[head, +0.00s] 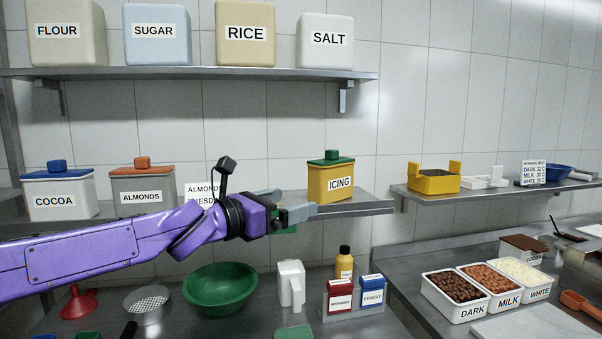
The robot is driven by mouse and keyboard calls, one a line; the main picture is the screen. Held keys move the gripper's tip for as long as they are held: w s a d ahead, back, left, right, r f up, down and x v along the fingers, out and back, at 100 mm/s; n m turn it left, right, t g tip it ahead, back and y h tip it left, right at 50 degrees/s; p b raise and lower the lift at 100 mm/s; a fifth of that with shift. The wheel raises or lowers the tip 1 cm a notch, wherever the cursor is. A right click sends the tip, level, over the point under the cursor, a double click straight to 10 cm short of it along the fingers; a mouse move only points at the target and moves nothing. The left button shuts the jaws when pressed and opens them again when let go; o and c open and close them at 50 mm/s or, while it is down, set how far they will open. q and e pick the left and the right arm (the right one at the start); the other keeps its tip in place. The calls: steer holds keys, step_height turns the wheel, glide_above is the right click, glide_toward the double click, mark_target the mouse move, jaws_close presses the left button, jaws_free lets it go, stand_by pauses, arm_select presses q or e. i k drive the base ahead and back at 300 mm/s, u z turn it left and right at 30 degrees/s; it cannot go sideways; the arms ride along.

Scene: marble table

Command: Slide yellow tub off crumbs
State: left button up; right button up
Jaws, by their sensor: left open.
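A yellow tub (331,183) with a green lid and an "ICING" label stands upright on the lower wall shelf. My left gripper (299,206) is open and empty, just left of the tub at about its base height in the picture. Whether a fingertip touches the tub cannot be told. No crumbs can be made out; the gripper and arm cover part of the shelf left of the tub. A bit of something green (286,230) shows under the gripper, mostly hidden. My right gripper is not in view.
The shelf (365,203) is bare right of the tub. Below are a green bowl (220,291), a white jug (291,286) and a yellow bottle (344,264).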

mark_target(332, 183)
steer(key=i, duration=0.95)
